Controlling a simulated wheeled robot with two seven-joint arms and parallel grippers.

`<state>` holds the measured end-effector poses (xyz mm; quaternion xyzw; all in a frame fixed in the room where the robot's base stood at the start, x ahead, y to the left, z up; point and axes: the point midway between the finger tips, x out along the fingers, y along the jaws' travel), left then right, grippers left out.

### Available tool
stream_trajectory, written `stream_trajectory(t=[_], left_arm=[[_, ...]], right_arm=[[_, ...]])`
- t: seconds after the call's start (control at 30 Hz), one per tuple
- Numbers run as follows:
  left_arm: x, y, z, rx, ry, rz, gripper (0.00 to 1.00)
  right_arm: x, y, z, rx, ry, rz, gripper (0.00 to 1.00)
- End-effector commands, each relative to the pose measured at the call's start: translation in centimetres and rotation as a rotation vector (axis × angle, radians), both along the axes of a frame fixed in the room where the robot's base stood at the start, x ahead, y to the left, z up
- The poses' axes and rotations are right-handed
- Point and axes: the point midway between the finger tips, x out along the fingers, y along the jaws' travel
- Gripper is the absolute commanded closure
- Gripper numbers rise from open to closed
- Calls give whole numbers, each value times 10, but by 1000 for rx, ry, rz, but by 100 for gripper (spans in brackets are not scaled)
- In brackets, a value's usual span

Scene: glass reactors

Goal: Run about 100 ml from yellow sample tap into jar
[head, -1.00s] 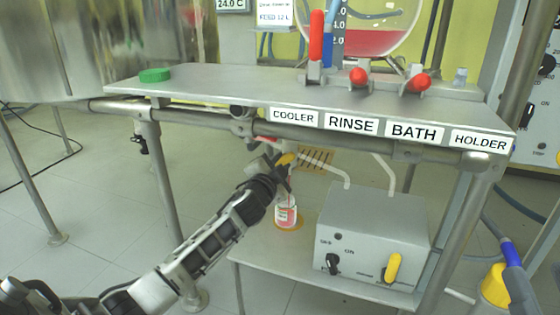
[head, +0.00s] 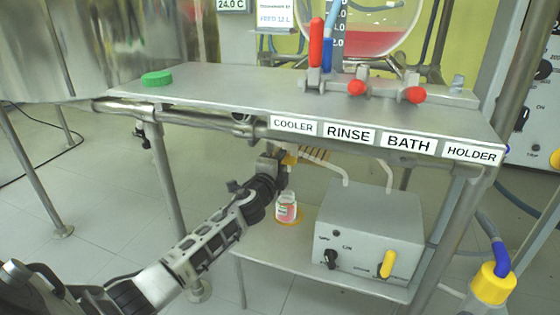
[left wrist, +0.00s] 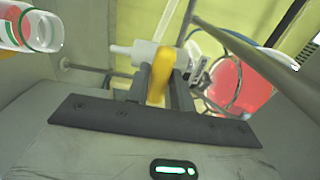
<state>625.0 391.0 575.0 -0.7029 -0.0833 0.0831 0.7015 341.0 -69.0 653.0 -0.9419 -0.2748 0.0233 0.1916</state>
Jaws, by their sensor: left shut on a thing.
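The yellow sample tap handle (head: 290,159) is under the front of the bench. It also shows in the left wrist view (left wrist: 158,78), with a white tap body (left wrist: 138,52) beside it. My left gripper (head: 278,170) is shut on this handle; its two dark fingers (left wrist: 157,88) stand on either side of it. The glass jar (head: 287,208) stands upright and open on the lower shelf, below the tap, with pink-red liquid in it. Its rim end shows at the top left of the left wrist view (left wrist: 30,28). The tap outlet is hidden behind my gripper. My right gripper is out of view.
A grey bath unit (head: 368,238) with a yellow knob stands on the lower shelf, right of the jar. A green cap (head: 158,78) lies on the bench top. Red-handled valves (head: 357,88) and a round flask of red liquid (head: 375,40) are above. Bench legs stand around.

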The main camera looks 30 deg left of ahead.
Motion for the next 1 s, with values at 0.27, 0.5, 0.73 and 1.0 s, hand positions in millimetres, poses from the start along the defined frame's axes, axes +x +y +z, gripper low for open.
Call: stream_trajectory(t=[0.27,0.5,0.73,1.0], left_arm=[[0,0,-1,20,7,1,99],[0,1,-1,19,7,1,74],[0,0,-1,18,5,1,58],[-11,-3,0,17,7,-1,58]], right_arm=[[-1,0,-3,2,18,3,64],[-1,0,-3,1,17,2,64],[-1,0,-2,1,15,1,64],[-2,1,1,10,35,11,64]])
